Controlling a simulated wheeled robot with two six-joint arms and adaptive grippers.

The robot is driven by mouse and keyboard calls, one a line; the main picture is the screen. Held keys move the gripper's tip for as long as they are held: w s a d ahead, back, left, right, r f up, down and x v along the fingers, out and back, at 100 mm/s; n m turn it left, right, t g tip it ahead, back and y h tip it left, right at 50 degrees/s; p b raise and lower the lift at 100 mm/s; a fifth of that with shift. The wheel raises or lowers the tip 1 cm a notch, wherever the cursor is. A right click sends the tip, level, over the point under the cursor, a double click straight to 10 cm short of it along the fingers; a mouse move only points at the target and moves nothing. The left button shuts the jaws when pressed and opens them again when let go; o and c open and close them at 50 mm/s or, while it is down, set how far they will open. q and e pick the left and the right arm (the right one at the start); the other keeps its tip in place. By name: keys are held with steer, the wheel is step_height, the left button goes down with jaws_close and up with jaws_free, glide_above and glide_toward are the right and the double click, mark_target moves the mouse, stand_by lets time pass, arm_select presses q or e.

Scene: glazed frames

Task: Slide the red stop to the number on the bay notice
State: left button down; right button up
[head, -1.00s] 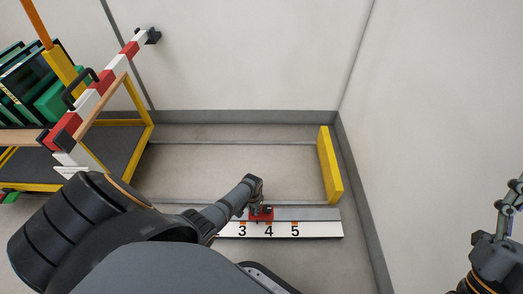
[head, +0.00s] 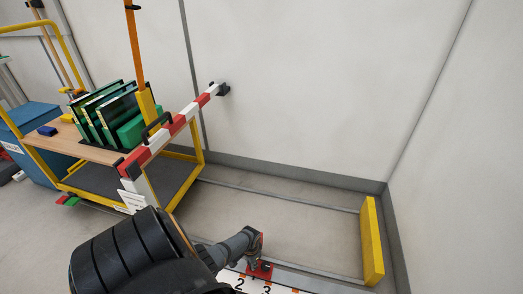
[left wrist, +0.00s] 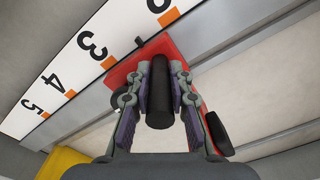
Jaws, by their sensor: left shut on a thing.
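The red stop (head: 262,272) sits on the rail by a white number strip (head: 232,282), low in the head view. In the left wrist view the red stop (left wrist: 150,58) has a black upright handle (left wrist: 159,98), and its small dark pointer lies between the marks of 2 and 3. My left gripper (head: 257,262) is shut on that handle; its fingers show on both sides of it in the wrist view (left wrist: 158,78). A white notice (head: 131,201) hangs below the near end of the barrier; its writing is too small to read. My right gripper is out of view.
A yellow end block (head: 372,242) stands at the bay's right end. A red-and-white barrier (head: 172,132) crosses at left, beside a yellow trolley (head: 188,185) carrying green-framed panels (head: 105,112). A blue bin (head: 38,130) is farther left. The bay floor is clear.

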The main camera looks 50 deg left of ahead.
arm_select(q)
steer(key=shift+s+a, duration=0.45)
steer(key=shift+a, duration=0.3)
steer(key=shift+s+a, duration=0.5)
steer(key=shift+a, duration=0.2)
steer(key=shift+s+a, duration=0.45)
steer(key=shift+a, duration=0.3)
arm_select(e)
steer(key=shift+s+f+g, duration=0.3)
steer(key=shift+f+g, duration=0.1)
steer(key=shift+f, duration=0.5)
arm_select(q)
steer(key=c, duration=1.2)
jaws_free()
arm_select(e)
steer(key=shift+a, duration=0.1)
arm_select(q)
step_height(320, 180, up, 12)
